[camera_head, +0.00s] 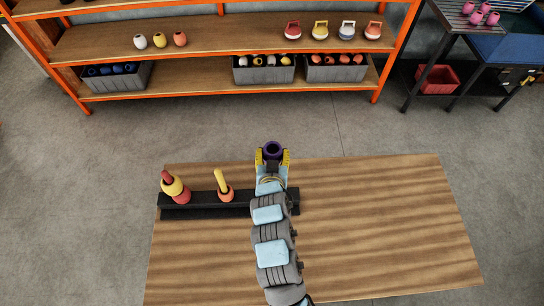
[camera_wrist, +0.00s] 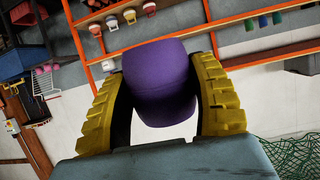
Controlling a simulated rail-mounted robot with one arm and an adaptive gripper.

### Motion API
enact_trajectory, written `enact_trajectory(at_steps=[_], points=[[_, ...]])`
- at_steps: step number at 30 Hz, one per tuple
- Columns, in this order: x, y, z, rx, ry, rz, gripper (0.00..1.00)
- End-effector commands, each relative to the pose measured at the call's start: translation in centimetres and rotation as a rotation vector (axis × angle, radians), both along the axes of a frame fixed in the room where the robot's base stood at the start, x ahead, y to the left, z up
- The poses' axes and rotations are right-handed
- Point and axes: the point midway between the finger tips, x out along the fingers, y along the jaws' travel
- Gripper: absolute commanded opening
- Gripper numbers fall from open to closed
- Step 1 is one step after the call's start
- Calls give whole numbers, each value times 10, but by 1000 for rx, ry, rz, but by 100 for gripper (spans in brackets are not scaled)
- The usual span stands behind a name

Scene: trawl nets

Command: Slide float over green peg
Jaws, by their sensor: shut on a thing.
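My gripper (camera_head: 272,157) is shut on a purple float (camera_head: 273,148), held beyond the far edge of the table in the head view. In the wrist view the purple float (camera_wrist: 160,82) sits between the two yellow fingers, one on each side. A black rack (camera_head: 200,211) lies along the left part of the table. A yellow peg (camera_head: 220,180) carries an orange-red float (camera_head: 226,195). I see no green peg; my arm covers the rack's right part.
The wooden table (camera_head: 380,220) is bare right of my arm. An orange shelf (camera_head: 220,46) with floats and grey bins (camera_head: 263,70) stands at the back. A dark side table (camera_head: 450,60) is at the upper right. Green netting (camera_wrist: 292,153) shows in the wrist view.

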Motion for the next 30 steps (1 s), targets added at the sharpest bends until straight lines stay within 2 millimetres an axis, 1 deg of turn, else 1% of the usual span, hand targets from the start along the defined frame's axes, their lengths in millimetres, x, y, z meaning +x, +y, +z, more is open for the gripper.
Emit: enact_trajectory(at_steps=[30], points=[[0, 0, -56, 0, 0, 0, 20]])
